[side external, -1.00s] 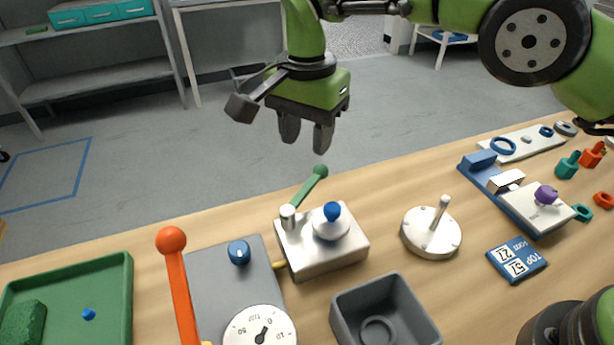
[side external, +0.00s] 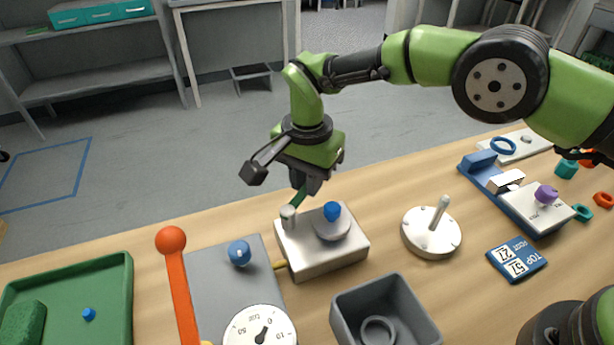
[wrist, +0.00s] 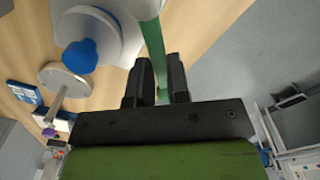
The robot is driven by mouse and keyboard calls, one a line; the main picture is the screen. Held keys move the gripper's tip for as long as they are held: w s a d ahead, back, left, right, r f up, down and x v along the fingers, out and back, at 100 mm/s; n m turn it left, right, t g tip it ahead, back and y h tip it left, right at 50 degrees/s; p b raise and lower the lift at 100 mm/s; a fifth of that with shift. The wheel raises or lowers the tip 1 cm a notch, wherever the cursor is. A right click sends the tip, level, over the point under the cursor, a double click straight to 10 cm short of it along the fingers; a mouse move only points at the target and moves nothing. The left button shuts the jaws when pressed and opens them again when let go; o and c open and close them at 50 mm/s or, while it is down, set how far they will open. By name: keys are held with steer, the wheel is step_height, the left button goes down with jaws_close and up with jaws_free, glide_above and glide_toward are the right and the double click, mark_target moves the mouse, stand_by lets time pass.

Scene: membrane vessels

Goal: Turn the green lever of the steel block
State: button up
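The steel block (side external: 340,252) stands on the wooden table, with a blue-topped round knob (side external: 332,222) on it and a pale post at its back left corner. The green lever (side external: 299,197) reaches from that post toward the back, and its far end is hidden by my gripper (side external: 307,184). In the wrist view the lever (wrist: 153,45) passes between the two dark fingers of my gripper (wrist: 158,82).
A grey plate with a dial (side external: 260,332) and an orange lever (side external: 178,295) stand left of the block. A grey bin (side external: 350,325) is in front, and a white disc with a peg (side external: 418,246) is to the right. A green tray (side external: 122,300) lies far left.

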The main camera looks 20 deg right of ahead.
jaws_close()
steer(key=shift+s+d+m, duration=0.25)
steer(key=shift+s+m, duration=0.3)
steer(key=shift+m, duration=0.65)
steer(key=shift+s+d+m, duration=0.25)
steer(key=shift+s+m, duration=0.25)
steer(key=shift+m, duration=0.7)
steer(key=o, duration=0.6)
jaws_free()
steer(key=shift+c, duration=0.2)
